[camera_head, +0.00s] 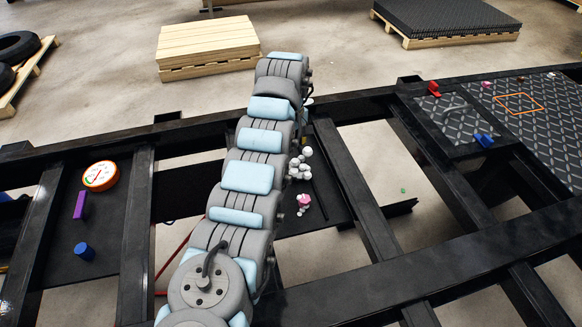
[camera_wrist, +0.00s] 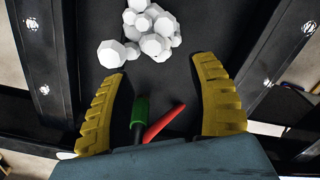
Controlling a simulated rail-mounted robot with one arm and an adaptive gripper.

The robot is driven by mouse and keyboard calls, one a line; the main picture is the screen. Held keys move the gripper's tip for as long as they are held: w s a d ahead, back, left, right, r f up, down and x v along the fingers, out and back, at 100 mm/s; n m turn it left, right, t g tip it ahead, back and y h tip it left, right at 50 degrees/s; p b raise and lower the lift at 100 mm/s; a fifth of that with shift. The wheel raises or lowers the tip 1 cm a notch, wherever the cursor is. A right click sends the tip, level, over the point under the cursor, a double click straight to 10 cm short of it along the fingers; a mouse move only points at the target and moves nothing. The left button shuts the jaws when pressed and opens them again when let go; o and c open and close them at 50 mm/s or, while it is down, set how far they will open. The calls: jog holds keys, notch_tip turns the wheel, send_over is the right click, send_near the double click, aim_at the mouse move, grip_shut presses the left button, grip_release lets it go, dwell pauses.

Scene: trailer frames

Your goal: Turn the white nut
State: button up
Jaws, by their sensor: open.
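Several white faceted pieces lie in a pile; in the wrist view the pile (camera_wrist: 145,30) is just beyond my fingertips, with one larger piece (camera_wrist: 111,54) at its left. I cannot tell which, if any, of them is the white nut. In the camera_head view the pile (camera_head: 299,166) shows right of my arm on a dark plate. My gripper (camera_wrist: 160,72) is open, its two yellow ribbed fingers spread apart, with no white piece between them. A green cylinder (camera_wrist: 140,111) and a red rod (camera_wrist: 164,124) show between the finger bases. My arm hides my gripper in the camera_head view.
Black frame beams (camera_head: 430,262) with open gaps surround the plate. A pink-and-white piece (camera_head: 304,201) lies near the pile. At left are an orange-rimmed dial (camera_head: 100,176), a purple block (camera_head: 80,205) and a blue cylinder (camera_head: 84,251). Red (camera_head: 434,89) and blue (camera_head: 484,140) pieces sit at right.

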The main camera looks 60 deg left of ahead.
aim_at(291, 164)
notch_tip(291, 164, down, 9)
jog(key=shift+r+b, duration=0.15)
jog(key=shift+b, duration=0.8)
grip_shut()
